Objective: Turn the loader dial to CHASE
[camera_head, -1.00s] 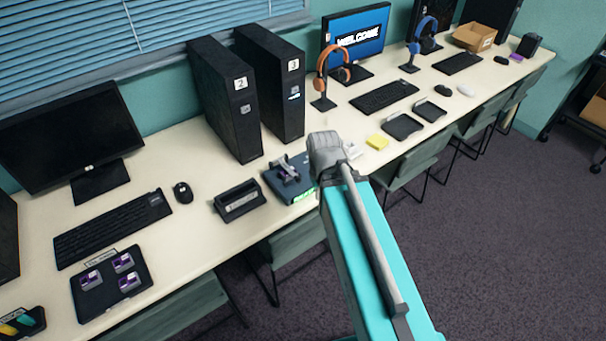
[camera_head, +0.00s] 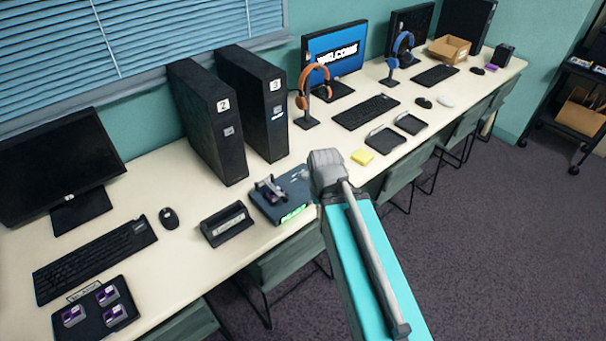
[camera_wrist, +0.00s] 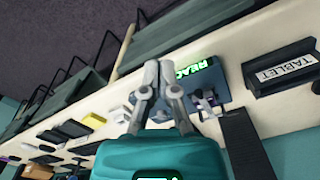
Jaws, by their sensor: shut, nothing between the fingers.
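The loader is taken to be the dark blue box (camera_head: 265,207) with a lit green display on the table in front of the black towers. A grey and purple cartridge (camera_head: 271,189) sits on top of it. In the wrist view the loader (camera_wrist: 217,78) is seen inverted, its green display (camera_wrist: 194,69) starting "REA", the rest cut off by a finger. My gripper (camera_wrist: 161,66) is shut and empty, its fingertips beside the display; contact cannot be told.
A black tablet holder (camera_head: 228,224) stands left of the loader. Towers 2 (camera_head: 208,120) and 3 (camera_head: 255,105) stand behind. A yellow block (camera_head: 362,157) and two black trays (camera_head: 384,140) lie to the right. A chair (camera_head: 290,262) is under the table edge.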

